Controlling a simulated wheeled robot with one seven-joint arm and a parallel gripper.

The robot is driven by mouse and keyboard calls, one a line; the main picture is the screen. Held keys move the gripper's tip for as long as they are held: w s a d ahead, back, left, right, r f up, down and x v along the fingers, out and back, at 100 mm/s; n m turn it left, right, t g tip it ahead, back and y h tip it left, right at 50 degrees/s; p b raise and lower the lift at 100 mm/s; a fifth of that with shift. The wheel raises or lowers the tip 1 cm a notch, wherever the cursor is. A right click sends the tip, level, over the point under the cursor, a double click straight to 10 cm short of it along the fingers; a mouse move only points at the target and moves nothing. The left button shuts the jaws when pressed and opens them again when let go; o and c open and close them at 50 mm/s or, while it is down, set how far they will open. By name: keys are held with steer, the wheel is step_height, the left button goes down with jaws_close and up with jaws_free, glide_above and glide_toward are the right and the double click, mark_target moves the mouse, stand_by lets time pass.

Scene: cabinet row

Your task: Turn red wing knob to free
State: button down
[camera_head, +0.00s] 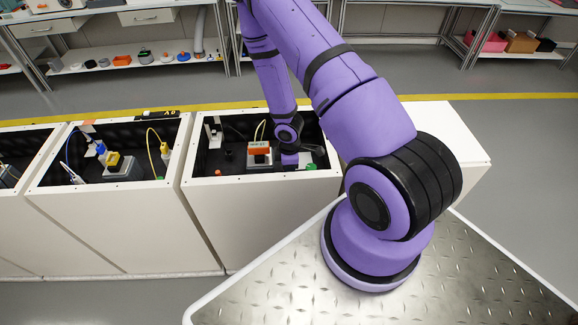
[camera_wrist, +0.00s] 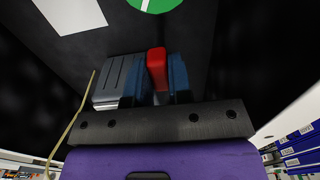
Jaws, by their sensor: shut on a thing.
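The red wing knob (camera_wrist: 157,68) shows in the wrist view, upright between the two blue fingers of my gripper (camera_wrist: 155,80). My gripper is shut on it, one finger on each side. A grey ribbed block (camera_wrist: 118,80) sits behind and to the left of the fingers. A green round mark with a white line (camera_wrist: 158,4) is on the dark panel beyond the knob. In the head view my gripper (camera_head: 290,159) reaches down into the open cabinet box (camera_head: 230,183).
In the head view an orange-topped device (camera_head: 260,148) stands inside the same box, left of my gripper. The box's walls surround my wrist. Another open box (camera_head: 95,190) with a yellow-topped device and cables stands to the left. Shelves and benches line the back.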

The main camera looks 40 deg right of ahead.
steer(key=c, duration=1)
jaws_free()
steer(key=shift+c, duration=0.2)
step_height(320, 180, up, 11)
steer(key=shift+f, duration=0.1)
